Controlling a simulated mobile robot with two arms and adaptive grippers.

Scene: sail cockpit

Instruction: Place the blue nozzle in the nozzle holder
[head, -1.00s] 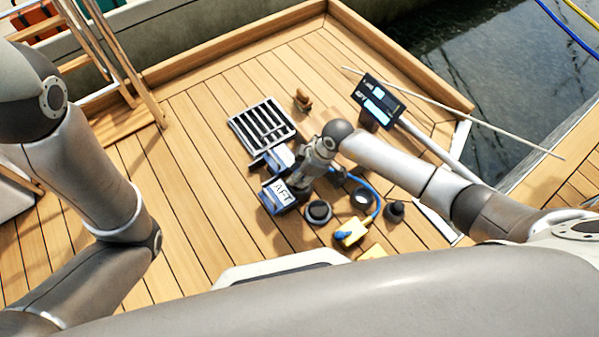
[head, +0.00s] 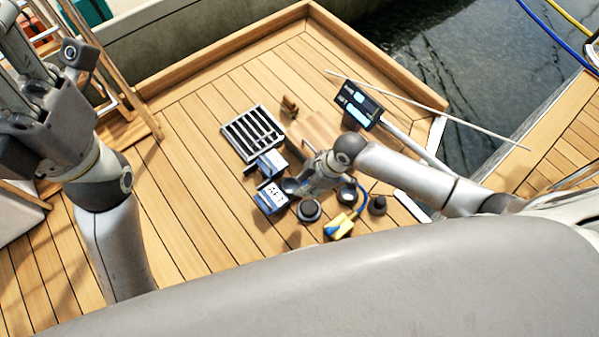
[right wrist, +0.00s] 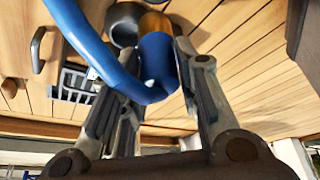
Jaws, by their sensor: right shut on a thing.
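My right gripper (head: 322,183) is over the deck among dark round fittings. In the right wrist view its fingers (right wrist: 150,85) are shut on the blue nozzle (right wrist: 157,65), whose thick blue hose (right wrist: 85,40) curves away to the upper left. The head view does not show the nozzle clearly. A grey round cup (right wrist: 124,22) is just beyond the nozzle in the wrist view; I cannot tell whether it is the nozzle holder or whether they touch. My left gripper (head: 45,62) is raised at the far left, its fingers apart and empty.
A yellow box (head: 340,226) with a blue hose sits near the right gripper. A blue box marked AFT (head: 271,198), a grate (head: 252,133) and a display panel (head: 358,104) lie around it. A thin pole (head: 430,108) crosses the far right. The left deck is clear.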

